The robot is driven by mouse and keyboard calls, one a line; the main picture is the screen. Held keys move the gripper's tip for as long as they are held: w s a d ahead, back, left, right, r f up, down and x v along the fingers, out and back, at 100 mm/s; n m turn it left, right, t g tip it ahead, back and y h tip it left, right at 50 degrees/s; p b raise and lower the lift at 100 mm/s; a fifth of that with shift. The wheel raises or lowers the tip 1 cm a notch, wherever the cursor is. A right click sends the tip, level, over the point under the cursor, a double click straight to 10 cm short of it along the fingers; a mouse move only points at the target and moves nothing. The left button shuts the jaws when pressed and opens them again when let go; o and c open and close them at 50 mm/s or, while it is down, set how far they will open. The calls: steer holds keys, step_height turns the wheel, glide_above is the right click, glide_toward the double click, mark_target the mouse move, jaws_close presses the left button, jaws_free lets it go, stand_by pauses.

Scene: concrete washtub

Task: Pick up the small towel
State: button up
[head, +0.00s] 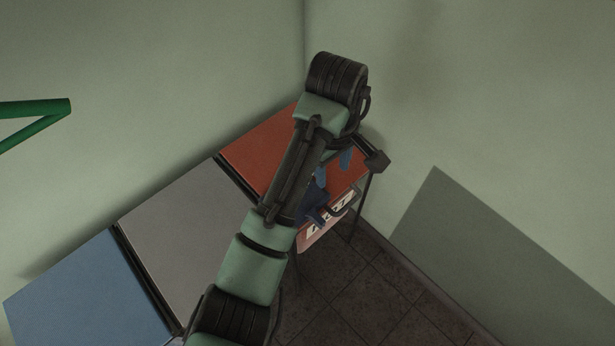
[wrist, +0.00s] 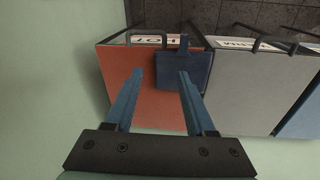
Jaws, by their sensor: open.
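The small towel is a dark blue cloth. In the wrist view the towel (wrist: 170,88) lies on the front part of the red top (wrist: 115,75), with a narrow piece reaching over the front edge. In the head view the towel (head: 313,206) is partly hidden by my arm. My gripper (wrist: 160,74) is open, with its blue fingers above the red top. The right finger overlaps the towel in the wrist view, and the left finger is over bare red. In the head view my gripper (head: 334,168) is beyond the towel. I cannot tell its height.
A grey top (head: 185,220) and a blue top (head: 85,292) stand in a row beside the red one. A dark handle (wrist: 147,36) and white label are on the red front. Walls close in behind and right. Dark floor tiles (head: 345,290) lie in front.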

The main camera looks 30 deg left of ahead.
step_height(320, 180, down, 3)
steer(key=s+a+n+g, duration=0.1)
steer(key=s, duration=0.1)
steer(key=b, duration=0.8)
glide_above(315, 215)
steer(key=f, duration=0.7)
steer(key=shift+w+d+f, duration=0.1)
steer(key=shift+w+d, duration=0.05)
steer(key=shift+d, duration=0.1)
steer(key=shift+a+f+b, duration=0.2)
steer(key=shift+f+b, duration=0.95)
steer(key=shift+f, duration=1.4)
steer(key=shift+c, duration=0.2)
jaws_close()
